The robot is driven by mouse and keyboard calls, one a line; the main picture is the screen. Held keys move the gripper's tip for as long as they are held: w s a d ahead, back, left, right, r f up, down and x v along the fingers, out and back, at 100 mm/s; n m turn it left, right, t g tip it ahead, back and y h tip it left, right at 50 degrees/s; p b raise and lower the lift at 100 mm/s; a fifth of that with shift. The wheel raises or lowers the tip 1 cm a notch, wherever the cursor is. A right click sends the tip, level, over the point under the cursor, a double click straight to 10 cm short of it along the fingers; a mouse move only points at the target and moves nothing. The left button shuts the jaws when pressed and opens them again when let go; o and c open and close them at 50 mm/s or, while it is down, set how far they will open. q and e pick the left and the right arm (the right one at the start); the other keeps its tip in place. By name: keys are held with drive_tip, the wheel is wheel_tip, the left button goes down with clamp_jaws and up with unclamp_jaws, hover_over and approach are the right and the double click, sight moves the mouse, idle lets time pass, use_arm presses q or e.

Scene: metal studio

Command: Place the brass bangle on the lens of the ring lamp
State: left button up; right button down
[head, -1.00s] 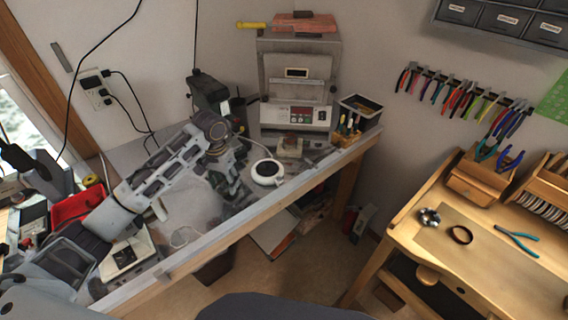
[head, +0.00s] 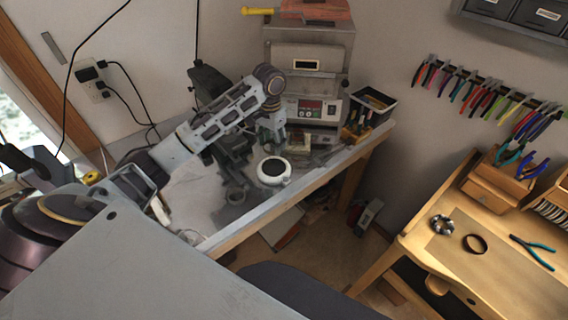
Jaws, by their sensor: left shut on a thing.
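The ring lamp (head: 273,171) is a round white disc with a dark middle, on the grey bench. My left gripper (head: 274,146) points down from its wrist just behind and above the lamp in the head view. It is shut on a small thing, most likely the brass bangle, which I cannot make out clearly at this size. I cannot tell whether the gripper or its load touches the lamp. My right gripper is not in view.
A small oven (head: 305,80) stands behind the lamp, with a dark bin (head: 372,104) to its right. Clutter stands left of the lamp. The grey bench edge (head: 300,190) is in front. A wooden bench (head: 500,270) at right holds a dark ring (head: 475,244) and pliers (head: 533,252).

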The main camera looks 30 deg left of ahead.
use_arm(q)
drive_tip(key=shift+w+d+r, duration=0.1)
drive_tip(key=shift+w+r, duration=0.05)
idle(0.3)
drive_tip(key=shift+f+p, duration=0.4)
drive_tip(key=shift+f, duration=2.1)
drive_tip(key=shift+f, duration=0.15)
